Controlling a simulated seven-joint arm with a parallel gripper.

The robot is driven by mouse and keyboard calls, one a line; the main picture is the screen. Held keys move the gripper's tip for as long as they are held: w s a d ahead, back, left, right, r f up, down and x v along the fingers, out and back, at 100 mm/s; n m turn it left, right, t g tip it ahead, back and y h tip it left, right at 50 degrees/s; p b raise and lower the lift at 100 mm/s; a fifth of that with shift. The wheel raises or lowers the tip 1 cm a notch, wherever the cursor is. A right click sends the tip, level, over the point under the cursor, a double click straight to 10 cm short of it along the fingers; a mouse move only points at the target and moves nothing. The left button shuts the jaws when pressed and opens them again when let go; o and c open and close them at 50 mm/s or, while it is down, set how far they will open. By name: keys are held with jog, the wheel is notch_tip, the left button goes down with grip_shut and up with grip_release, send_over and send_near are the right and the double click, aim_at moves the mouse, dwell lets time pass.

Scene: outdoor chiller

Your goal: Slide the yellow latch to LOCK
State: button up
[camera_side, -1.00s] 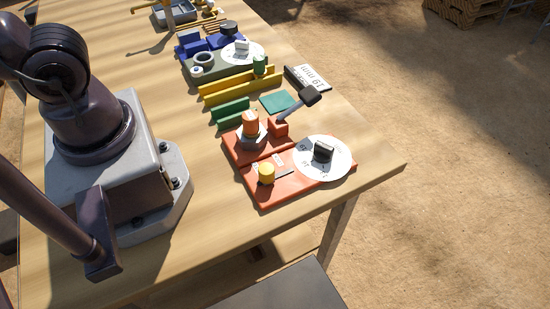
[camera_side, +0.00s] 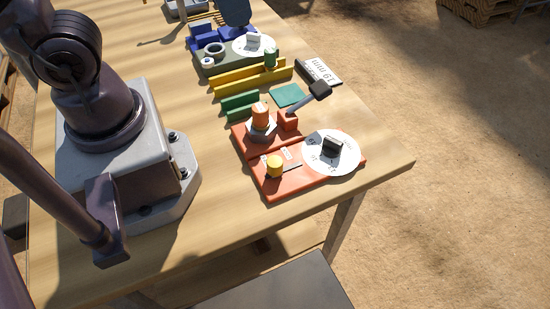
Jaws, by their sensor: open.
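The yellow latch (camera_side: 275,166) is a short upright yellow knob on the front part of the orange-red panel (camera_side: 290,184). It stands at the left end of a thin dark slot (camera_side: 293,167) that runs to the right. Small pale labels (camera_side: 287,153) lie just behind it, too small to read. My gripper's fingers do not show. A dark rounded part, which I cannot identify, hangs in from the top edge above the blue blocks, well away from the latch.
A white dial (camera_side: 331,154) with a dark knob is right of the latch. Behind are an orange knob (camera_side: 260,115), a lever with a dark handle (camera_side: 319,89), green and yellow rails (camera_side: 252,77), and a second dial (camera_side: 254,46).

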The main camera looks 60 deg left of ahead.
aim_at(275, 161)
jog(key=w+d+f+g, duration=0.4)
jog(key=f, duration=0.4)
jog(key=w+d+f+g, duration=0.4)
jog(key=d+f, duration=0.1)
jog(key=f, duration=0.4)
jog(key=shift+n+t, duration=0.3)
jog(key=shift+n, duration=0.1)
jog(key=x, duration=1.2)
jog(key=shift+s+a, duration=0.35)
jog(key=shift+a, duration=0.05)
grip_shut()
